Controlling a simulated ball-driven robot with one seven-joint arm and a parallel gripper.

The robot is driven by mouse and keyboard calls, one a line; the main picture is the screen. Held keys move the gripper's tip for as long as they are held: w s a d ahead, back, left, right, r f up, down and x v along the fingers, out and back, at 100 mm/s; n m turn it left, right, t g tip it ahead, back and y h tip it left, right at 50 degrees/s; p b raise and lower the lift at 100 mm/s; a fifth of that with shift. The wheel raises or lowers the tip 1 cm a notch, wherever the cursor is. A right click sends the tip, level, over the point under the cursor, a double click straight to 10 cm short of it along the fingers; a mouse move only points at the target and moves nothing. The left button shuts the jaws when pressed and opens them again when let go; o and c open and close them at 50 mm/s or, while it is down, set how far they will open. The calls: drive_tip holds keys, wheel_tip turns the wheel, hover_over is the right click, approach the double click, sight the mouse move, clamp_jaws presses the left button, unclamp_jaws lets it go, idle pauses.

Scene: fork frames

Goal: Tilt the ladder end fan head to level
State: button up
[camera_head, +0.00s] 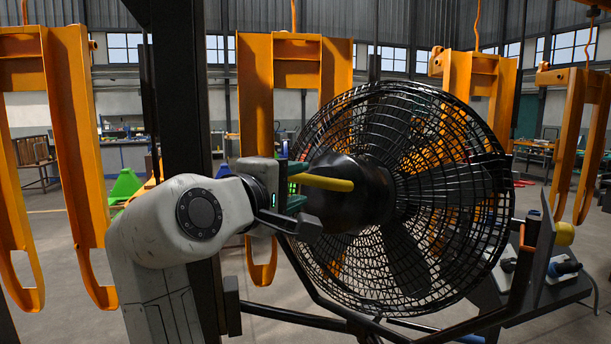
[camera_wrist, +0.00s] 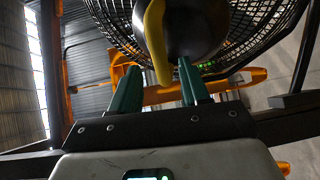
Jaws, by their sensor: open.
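The black fan head (camera_head: 400,195) with its round wire cage stands right of centre in the head view, and its motor housing (camera_head: 350,195) faces my arm. The cage leans rather than standing square in the picture. A yellow handle (camera_head: 328,183) sticks out from the housing toward my gripper. My gripper (camera_head: 297,187) is open at the handle's end. In the wrist view, the handle (camera_wrist: 156,42) points down between the two green fingers of my gripper (camera_wrist: 160,82), with space on both sides. I cannot tell whether a finger touches it.
A dark upright post (camera_head: 186,120) stands behind my arm. Black frame tubes (camera_head: 330,318) run below the fan. Orange hanging frames (camera_head: 85,150) stand around. A slanted dark panel (camera_head: 535,235) with a yellow knob (camera_head: 564,234) is at right.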

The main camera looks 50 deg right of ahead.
sight(307, 181)
drive_tip(key=shift+p+x, duration=0.35)
drive_tip(key=shift+x, duration=2.15)
drive_tip(key=shift+c, duration=0.4)
clamp_jaws()
